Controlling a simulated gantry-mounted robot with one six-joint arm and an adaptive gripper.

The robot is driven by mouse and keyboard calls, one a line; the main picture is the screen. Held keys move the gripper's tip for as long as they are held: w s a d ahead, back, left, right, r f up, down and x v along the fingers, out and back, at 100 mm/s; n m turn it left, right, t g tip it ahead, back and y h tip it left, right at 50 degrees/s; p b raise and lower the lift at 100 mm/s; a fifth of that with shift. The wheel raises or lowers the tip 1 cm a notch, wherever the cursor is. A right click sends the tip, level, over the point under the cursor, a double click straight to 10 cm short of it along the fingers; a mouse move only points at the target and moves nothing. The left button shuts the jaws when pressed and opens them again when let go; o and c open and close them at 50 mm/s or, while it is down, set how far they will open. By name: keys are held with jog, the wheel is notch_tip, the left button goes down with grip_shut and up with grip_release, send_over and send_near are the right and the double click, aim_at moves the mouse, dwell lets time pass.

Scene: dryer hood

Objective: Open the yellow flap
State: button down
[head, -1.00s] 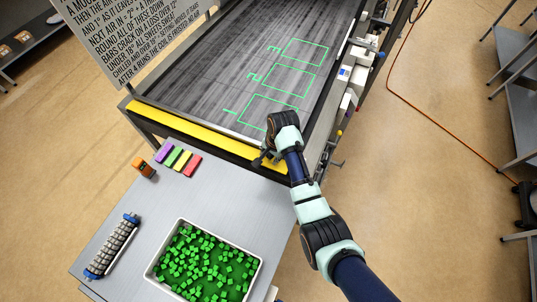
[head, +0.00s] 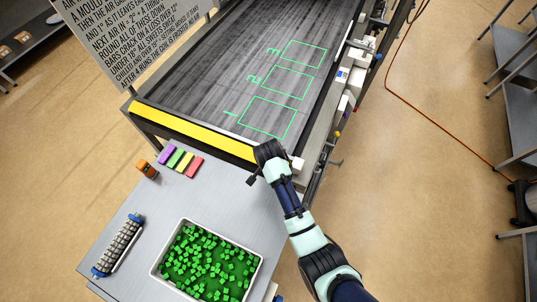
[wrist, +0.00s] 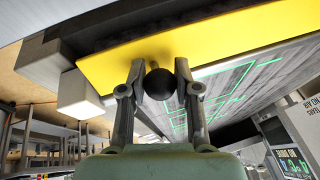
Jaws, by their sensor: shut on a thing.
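The yellow flap (head: 190,129) runs along the near end of the dark conveyor bed in the head view. In the wrist view the flap (wrist: 200,45) fills the top as a broad, slanting yellow panel. A round black knob (wrist: 160,85) sits just below the flap's face, between the fingertips. My gripper (wrist: 160,72) is shut on this knob. In the head view my gripper (head: 254,178) is at the right end of the flap, over the table's back right corner, and my wrist hides the knob and that end of the flap.
A grey table (head: 190,195) stands before the machine. It holds a white tray (head: 154,267) of green cubes, a roller tool (head: 118,245), an orange object (head: 147,169) and several coloured blocks (head: 179,161). Valves and boxes (head: 345,75) line the machine's right side.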

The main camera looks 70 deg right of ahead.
jog(key=a+h+b, duration=0.1)
jog(key=h, duration=0.1)
jog(key=shift+a+f+h, duration=0.1)
jog(key=shift+a+h, duration=0.1)
jog(key=shift+h, duration=0.2)
jog(key=h+b, duration=0.2)
jog(key=b, duration=0.1)
jog(key=a+h+b, duration=0.1)
jog(key=h+b, duration=0.1)
jog(key=b, duration=0.2)
jog(key=a+n+h+b, duration=0.1)
jog(key=b, duration=0.2)
jog(key=shift+a+f+h, duration=0.15)
jog(key=shift+a+h, duration=0.05)
jog(key=shift+h, duration=0.2)
jog(key=c, duration=0.8)
grip_release()
